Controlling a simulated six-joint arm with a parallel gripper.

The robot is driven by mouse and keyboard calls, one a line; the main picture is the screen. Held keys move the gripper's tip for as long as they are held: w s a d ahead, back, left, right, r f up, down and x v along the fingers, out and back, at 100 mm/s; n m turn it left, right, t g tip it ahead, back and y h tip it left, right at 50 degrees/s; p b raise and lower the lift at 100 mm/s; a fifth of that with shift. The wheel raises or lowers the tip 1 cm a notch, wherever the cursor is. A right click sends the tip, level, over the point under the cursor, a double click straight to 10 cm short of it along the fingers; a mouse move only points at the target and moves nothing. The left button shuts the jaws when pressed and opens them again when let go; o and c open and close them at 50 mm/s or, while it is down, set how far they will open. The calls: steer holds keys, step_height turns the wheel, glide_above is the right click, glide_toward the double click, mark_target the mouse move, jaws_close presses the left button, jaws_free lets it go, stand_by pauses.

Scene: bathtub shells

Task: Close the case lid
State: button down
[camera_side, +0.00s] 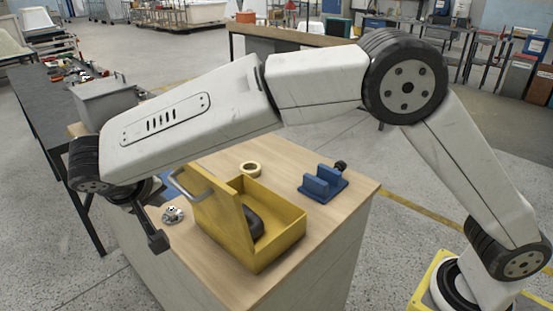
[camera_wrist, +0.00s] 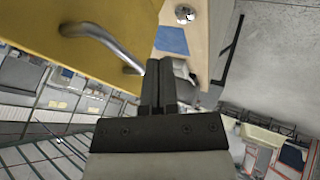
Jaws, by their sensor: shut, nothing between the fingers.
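The yellow case (camera_side: 278,250) stands on the wooden bench top. Its lid (camera_side: 217,213) is open and stands steeply up on the left side of the case. A grey metal handle (camera_side: 190,184) is on the lid's outer face. A dark object (camera_side: 254,223) lies inside the case, partly hidden by the lid. My gripper (camera_side: 157,241) is left of the lid, on its outer side, and appears apart from it. In the wrist view my gripper (camera_wrist: 166,68) is shut and empty. The lid (camera_wrist: 60,30) and its handle (camera_wrist: 105,42) fill the upper left there.
A blue fixture (camera_side: 322,184) with a black knob stands right of the case. A tape roll (camera_side: 251,169) lies behind it. A small silver part (camera_side: 173,214) lies left of the lid. A grey box (camera_side: 105,101) is at the back left. The bench's front right is bare.

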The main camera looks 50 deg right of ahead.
steer(key=shift+d, duration=1.35)
steer(key=shift+d, duration=0.15)
